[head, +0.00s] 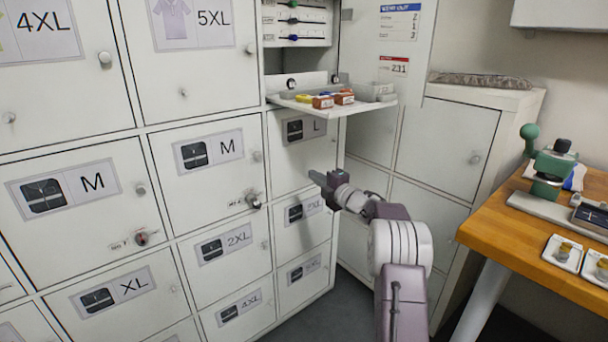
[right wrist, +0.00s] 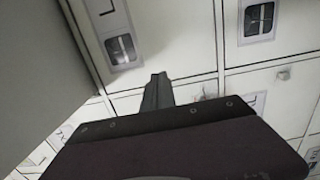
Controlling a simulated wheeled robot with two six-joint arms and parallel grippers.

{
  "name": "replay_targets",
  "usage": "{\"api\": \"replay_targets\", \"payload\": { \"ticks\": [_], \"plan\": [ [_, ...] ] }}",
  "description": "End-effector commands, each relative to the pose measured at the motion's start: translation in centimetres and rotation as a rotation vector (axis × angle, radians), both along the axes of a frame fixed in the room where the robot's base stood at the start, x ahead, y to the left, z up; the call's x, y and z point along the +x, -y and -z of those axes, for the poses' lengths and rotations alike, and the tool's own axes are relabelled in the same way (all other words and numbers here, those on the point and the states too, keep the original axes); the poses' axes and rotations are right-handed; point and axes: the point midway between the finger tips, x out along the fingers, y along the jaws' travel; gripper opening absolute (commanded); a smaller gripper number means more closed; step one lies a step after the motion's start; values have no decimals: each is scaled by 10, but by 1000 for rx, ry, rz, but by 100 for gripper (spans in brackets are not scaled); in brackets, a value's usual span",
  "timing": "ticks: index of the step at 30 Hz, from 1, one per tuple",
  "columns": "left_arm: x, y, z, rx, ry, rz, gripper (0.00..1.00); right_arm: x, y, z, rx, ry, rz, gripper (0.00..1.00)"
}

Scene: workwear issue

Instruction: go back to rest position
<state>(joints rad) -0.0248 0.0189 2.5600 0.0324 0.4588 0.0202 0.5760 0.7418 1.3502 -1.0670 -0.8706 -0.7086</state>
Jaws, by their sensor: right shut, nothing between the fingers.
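My right gripper (head: 318,178) is in front of the locker wall, close to the door marked L (head: 301,129). Its fingers are closed together with nothing between them. In the right wrist view the shut fingers (right wrist: 158,90) point toward the white locker doors. Whether the fingertips touch a door cannot be told. My right arm reaches in from the lower right of the head view. My left gripper is not in view.
A pull-out shelf (head: 385,105) with small red and yellow boxes juts out above my right gripper. An open door (head: 385,45) stands behind it. A wooden table (head: 510,235) with a green device (head: 550,170) is at the right. Grey floor shows between lockers and table.

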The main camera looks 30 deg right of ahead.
Motion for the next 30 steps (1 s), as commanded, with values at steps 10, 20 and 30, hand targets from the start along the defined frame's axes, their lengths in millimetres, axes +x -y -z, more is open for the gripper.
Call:
{"api": "replay_targets", "payload": {
  "ticks": [10,20,30],
  "plan": [
    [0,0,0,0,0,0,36,9,-41,-22,-17,30,-62,0],
    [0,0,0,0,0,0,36,-33,-209,-53,265,-108,-98,0],
    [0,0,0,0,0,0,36,-218,-217,153,895,-850,550,0]
  ]
}}
